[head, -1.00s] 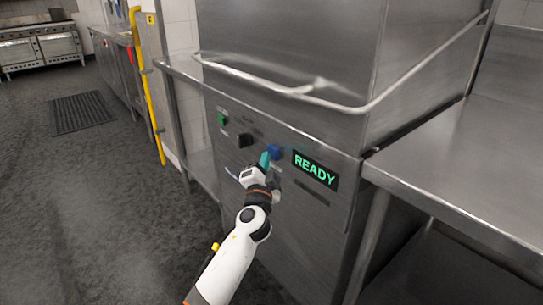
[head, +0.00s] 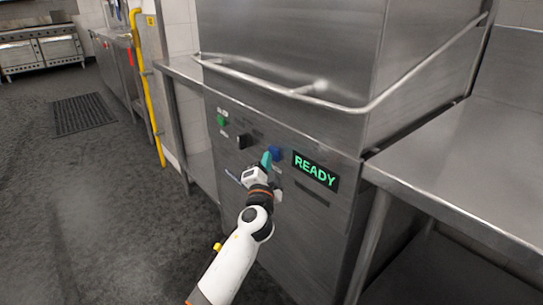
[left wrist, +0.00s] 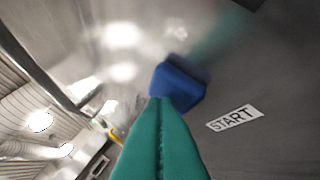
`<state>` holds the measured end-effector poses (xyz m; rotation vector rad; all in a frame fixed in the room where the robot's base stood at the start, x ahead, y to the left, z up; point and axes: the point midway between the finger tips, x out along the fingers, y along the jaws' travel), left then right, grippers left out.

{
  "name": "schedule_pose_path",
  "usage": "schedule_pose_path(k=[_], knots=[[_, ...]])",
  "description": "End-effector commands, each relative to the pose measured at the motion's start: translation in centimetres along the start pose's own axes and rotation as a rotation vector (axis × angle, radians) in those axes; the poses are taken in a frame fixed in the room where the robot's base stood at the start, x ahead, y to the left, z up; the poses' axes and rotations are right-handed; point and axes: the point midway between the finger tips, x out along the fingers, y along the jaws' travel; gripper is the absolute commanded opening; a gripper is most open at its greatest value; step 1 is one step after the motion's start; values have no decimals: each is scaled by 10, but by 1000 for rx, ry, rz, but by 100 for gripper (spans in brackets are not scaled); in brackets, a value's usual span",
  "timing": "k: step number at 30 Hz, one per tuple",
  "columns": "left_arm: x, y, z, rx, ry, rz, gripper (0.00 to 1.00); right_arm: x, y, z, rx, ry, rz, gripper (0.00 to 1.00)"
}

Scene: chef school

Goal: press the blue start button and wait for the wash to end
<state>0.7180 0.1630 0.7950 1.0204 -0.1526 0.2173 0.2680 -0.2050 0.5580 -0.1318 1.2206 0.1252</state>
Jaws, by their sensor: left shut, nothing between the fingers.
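The blue start button (head: 277,153) is on the front panel of the steel dishwasher (head: 290,215), just left of its display (head: 316,171), which reads READY in green. In the left wrist view the blue button (left wrist: 179,84) stands out from the panel beside a START label (left wrist: 233,118). My left gripper (head: 266,159) is shut and empty, with its teal fingertips just left of and below the button. In the left wrist view the closed fingertips (left wrist: 160,103) overlap the button's lower edge; I cannot tell whether they touch it. My right gripper is not in view.
A green button (head: 222,119) and a black knob (head: 244,141) are on the same panel to the left. The hood's bar handle (head: 300,90) sticks out above. A steel table (head: 470,165) adjoins on the right.

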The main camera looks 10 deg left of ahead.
Motion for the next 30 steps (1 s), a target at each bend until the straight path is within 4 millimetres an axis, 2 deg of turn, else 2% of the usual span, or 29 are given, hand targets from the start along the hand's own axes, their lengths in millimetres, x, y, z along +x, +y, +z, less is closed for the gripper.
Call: schedule_pose_path(k=[16,30], knots=[[3,-3,2,-1,0,-1,0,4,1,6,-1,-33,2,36],[3,-3,3,0,-1,-1,0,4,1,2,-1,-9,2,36]])
